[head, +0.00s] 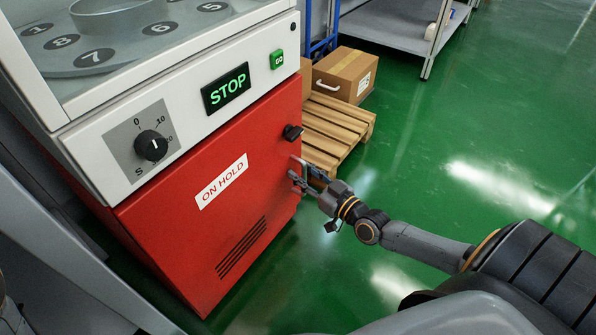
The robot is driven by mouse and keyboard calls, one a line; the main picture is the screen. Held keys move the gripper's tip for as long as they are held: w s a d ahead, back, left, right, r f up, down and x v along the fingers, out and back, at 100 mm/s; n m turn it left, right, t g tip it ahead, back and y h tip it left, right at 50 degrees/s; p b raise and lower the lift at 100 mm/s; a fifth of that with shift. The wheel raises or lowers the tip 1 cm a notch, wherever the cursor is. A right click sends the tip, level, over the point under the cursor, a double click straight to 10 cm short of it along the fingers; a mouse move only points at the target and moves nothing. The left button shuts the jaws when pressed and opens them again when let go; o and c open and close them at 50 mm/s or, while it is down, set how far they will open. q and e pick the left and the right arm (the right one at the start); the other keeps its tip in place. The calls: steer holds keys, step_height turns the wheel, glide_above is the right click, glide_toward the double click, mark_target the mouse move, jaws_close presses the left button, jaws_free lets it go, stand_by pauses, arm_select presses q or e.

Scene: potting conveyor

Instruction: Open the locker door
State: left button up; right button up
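The locker door is the red front panel (188,248) of the cabinet, with an "ON HOLD" label (222,182) and vent slots low down. It looks closed, flush with the cabinet front. A black knob (292,132) sits near its upper right corner. My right gripper (299,179) is at the door's right edge, below the knob, with its fingertips at a small grey handle (297,162). The fingers partly cover the handle, and I cannot tell if they are closed on it. My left gripper is not in view.
Above the door is a white control panel with a dial (151,145), a lit "STOP" display (226,88) and a green "GO" button (277,59). A wooden pallet (338,125) with a cardboard box (345,74) stands behind the cabinet. Green floor (480,130) is clear on the right.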

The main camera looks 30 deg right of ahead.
jaws_close()
stand_by(0.4)
steer(key=shift+s, duration=0.1)
